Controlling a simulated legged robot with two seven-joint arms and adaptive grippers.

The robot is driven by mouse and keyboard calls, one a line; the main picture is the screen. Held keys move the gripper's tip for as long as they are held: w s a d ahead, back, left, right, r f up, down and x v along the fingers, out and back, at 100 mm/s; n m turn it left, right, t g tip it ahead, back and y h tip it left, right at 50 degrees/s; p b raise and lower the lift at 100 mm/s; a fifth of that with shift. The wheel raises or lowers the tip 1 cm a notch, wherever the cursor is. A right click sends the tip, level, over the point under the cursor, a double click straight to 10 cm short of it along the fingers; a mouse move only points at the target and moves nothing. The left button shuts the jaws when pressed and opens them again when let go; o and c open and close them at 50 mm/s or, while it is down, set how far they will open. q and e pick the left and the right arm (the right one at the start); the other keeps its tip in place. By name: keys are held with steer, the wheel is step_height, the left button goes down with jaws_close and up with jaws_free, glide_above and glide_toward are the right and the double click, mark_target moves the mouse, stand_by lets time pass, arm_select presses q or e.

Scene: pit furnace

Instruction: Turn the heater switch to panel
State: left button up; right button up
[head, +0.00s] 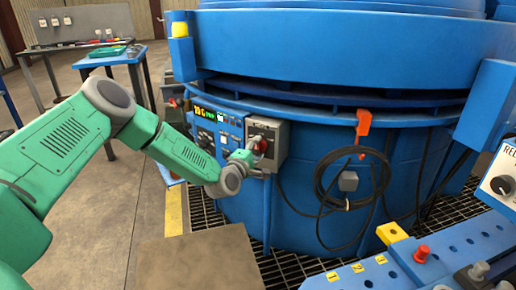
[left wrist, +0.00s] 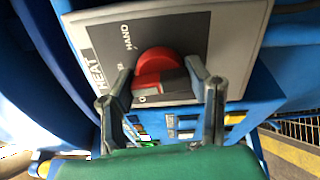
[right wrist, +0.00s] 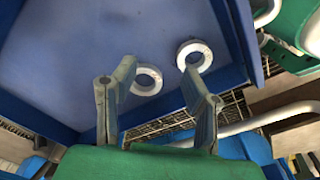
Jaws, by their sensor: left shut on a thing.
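The heater switch is a red rotary knob (head: 262,146) on a grey box (head: 280,129) fixed to the front of the blue furnace. In the left wrist view the red knob (left wrist: 160,62) sits on a plate (left wrist: 190,30) marked HEAT, with HAND and 0 legible. Another mark beside it is mostly hidden by a finger. My left gripper (left wrist: 160,84) is shut on the knob's grip bar, one finger on each side. It also shows at the box in the head view (head: 248,159). My right gripper (right wrist: 158,70) is open and empty.
A control panel (head: 218,125) with a green display adjoins the switch box on the left. A coiled black cable (head: 345,175) and an orange hook (head: 363,125) hang to the right. White rings (right wrist: 147,80) lie on a blue surface near my right gripper.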

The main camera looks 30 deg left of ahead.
arm_select(q)
steer(key=shift+s+a+f+m, duration=0.15)
steer(key=shift+f+m, duration=0.2)
steer(key=shift+m, duration=0.25)
steer(key=o, duration=1.1)
steer(key=shift+o, duration=0.5)
steer(key=shift+a, duration=0.1)
steer(key=shift+r, duration=0.1)
steer(key=shift+s, duration=0.2)
steer(key=s+d, duration=0.1)
steer(key=s, duration=1)
steer(key=shift+s+d, duration=0.15)
steer(key=shift+s, duration=0.05)
